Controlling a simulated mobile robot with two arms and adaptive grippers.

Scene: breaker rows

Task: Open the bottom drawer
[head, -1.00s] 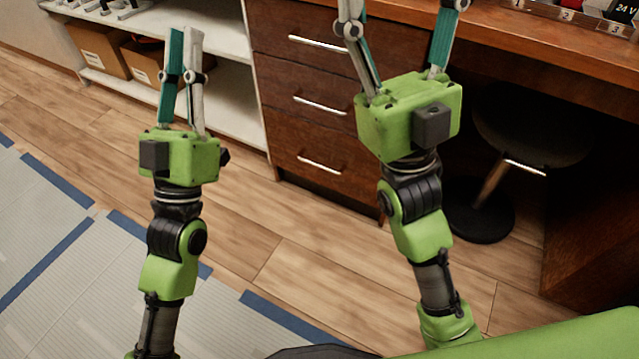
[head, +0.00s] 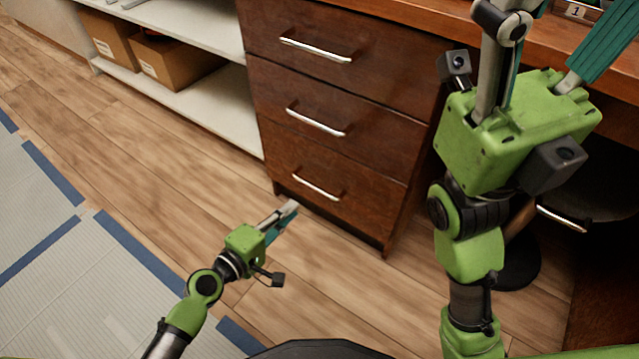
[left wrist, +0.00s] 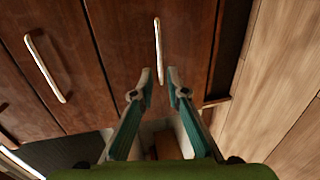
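The bottom drawer (head: 355,205) is the lowest of the dark wooden drawers and sits shut, flush with the front. Its silver bar handle (head: 316,188) also shows in the left wrist view (left wrist: 158,52), lying lengthwise ahead of my fingers. My left gripper (head: 290,208) is low, in front of the drawer's left part and just below the handle in the head view. My right gripper (head: 560,25) is high at right, fingers spread, tips partly cut off.
Two more shut drawers with handles, middle (head: 315,122) and top (head: 316,50), are above. A white shelf (head: 215,115) with cardboard boxes (head: 172,60) stands at left. A stool (head: 515,262) is under the desk at right.

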